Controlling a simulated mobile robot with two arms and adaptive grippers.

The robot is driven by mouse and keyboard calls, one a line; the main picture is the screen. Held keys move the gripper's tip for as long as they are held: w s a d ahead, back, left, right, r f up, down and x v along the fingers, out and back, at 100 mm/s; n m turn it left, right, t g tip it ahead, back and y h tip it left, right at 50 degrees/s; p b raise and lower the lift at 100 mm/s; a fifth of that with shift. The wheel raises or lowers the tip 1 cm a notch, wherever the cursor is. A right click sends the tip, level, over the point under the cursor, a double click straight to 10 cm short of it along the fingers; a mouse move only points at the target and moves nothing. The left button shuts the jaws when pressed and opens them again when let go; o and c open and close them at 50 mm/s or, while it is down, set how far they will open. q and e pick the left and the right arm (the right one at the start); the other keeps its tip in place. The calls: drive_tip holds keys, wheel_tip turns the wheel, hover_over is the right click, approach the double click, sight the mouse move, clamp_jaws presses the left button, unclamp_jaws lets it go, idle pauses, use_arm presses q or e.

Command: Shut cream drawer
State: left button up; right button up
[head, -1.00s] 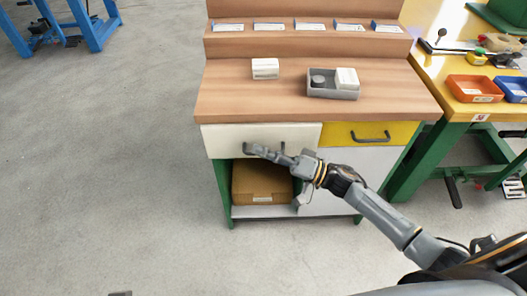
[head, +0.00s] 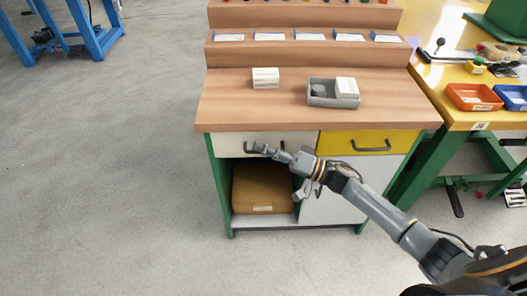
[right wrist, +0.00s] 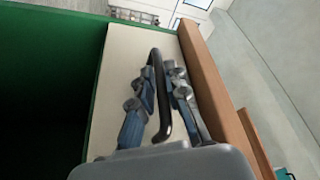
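The cream drawer (head: 232,144) is at the upper left of the cabinet, under the wooden top. In the head view its front looks about level with the yellow drawer's front; I cannot tell whether a small gap is left. Its dark bar handle (right wrist: 157,62) lies between the fingers of my right gripper (right wrist: 163,75) in the right wrist view, with the fingertips close against both sides. In the head view my right gripper (head: 262,149) is at this handle and covers part of it. My left gripper is not in view.
A yellow drawer (head: 355,141) is to the right. Below the cream drawer a brown box (head: 262,190) sits in an open compartment. A white box (head: 265,78) and a grey tray (head: 333,101) stand on the top.

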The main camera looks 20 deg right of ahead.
drive_tip(key=shift+w, duration=0.1)
drive_tip(key=v, duration=1.2)
idle(0.4)
